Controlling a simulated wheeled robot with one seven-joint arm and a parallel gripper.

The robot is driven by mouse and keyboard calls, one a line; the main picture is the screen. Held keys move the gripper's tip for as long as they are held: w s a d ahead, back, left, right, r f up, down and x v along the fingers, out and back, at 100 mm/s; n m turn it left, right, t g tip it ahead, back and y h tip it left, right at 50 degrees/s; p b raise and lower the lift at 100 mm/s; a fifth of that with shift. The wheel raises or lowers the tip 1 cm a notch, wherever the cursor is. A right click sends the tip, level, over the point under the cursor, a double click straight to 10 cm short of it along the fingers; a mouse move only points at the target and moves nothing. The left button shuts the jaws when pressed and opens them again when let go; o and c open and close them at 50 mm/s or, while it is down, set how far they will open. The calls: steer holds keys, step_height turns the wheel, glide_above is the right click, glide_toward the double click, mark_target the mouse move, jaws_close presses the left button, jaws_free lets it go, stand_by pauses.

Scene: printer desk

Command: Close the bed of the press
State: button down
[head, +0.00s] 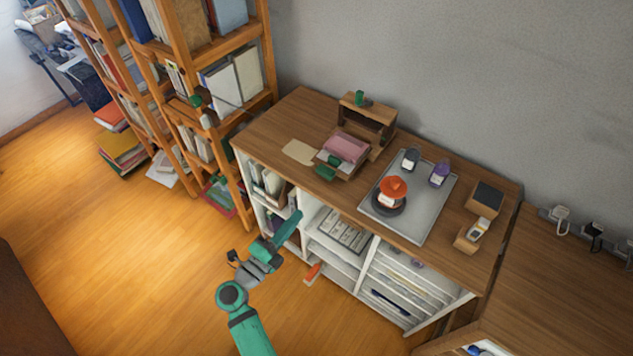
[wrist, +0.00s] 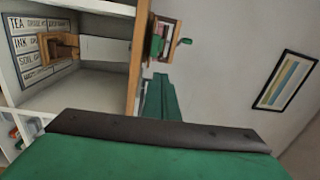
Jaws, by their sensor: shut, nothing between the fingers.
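The small wooden press (head: 375,112) with a green knob on top stands at the back of the desk. Its bed (head: 345,168) sticks out toward the front left, carrying a pink block (head: 346,147). A green piece (head: 325,173) is at the bed's front end. My gripper (head: 296,217) is shut and empty, in front of the desk's open shelves, below and left of the bed and apart from it. In the wrist view, my green fingers (wrist: 163,95) point up toward a wooden object with green parts (wrist: 163,42), probably the press.
A paper sheet (head: 298,152) lies left of the bed. A grey tray (head: 432,218) holding an orange-topped item and small jars is to the right. Wooden holders (head: 485,200) stand farther right. A tall bookshelf (head: 262,50) rises left of the desk (head: 280,125).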

mark_target(323, 175)
steer(key=shift+m+g, duration=0.4)
steer(key=a+x, duration=0.1)
steer(key=x, duration=0.3)
steer(key=w+x, duration=0.1)
steer(key=x, duration=0.4)
steer(key=w+a+x, duration=0.1)
steer(key=x, duration=0.4)
steer(key=shift+a+f, duration=0.3)
steer(key=shift+f, duration=0.1)
steer(key=shift+w+d, duration=0.2)
steer(key=shift+d, duration=0.2)
steer(key=shift+a, duration=0.35)
steer(key=shift+x, duration=2.35)
steer(key=shift+d+f, duration=0.1)
